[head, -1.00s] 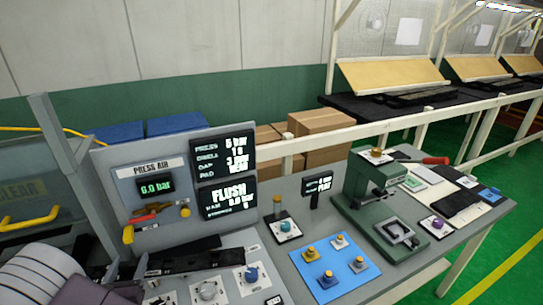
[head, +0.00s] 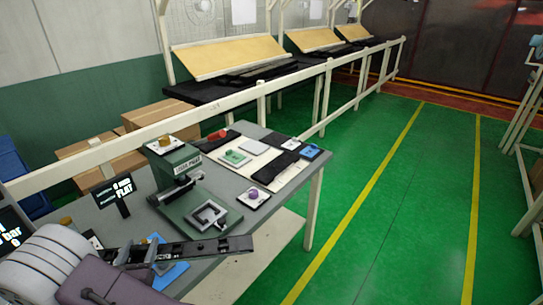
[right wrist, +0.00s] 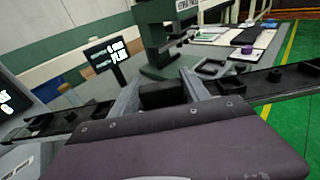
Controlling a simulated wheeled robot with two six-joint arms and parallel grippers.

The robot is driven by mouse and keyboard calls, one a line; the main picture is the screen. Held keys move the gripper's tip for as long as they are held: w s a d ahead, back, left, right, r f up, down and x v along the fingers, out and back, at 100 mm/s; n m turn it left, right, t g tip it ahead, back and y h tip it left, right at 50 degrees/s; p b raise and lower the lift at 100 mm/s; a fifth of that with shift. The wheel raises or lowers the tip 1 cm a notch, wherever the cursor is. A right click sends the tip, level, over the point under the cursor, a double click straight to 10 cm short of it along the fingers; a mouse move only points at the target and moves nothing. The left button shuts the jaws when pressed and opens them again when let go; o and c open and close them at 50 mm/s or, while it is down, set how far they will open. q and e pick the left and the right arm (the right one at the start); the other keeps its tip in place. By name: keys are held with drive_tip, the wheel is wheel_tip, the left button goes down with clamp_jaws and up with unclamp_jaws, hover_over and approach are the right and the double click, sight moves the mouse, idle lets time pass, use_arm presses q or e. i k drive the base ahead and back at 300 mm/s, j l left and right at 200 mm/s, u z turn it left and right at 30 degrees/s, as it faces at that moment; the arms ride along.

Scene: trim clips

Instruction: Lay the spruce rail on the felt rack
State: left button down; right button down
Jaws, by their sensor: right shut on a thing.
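A long dark rail (head: 222,247) with several small raised blocks crosses the lower left of the head view, above the near edge of the table. I take it for the spruce rail. My right gripper (head: 147,254) is shut on it near its left part. In the right wrist view the fingers (right wrist: 160,98) close around a block in its middle, and the rail (right wrist: 285,80) sticks out on both sides. A flat dark strip (head: 273,167) on a pale board at the table's far right may be the felt rack; I cannot tell for sure. My left gripper is out of view.
A green press (head: 176,168) with a square frame at its base stands mid-table, beyond the rail. A small display (head: 113,192) stands left of it. A blue mat (head: 168,272) lies partly under the rail. A white railing (head: 200,117) runs behind the table. Green floor is free at right.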

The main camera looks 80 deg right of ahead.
sight(248, 164)
drive_tip(key=k+l+z, duration=0.25)
drive_tip(key=l, duration=0.15)
drive_tip(key=l+z, duration=0.3)
drive_tip(key=l, duration=0.15)
drive_tip(key=k+l+z, duration=0.25)
drive_tip(key=l, duration=0.2)
drive_tip(key=i, duration=0.1)
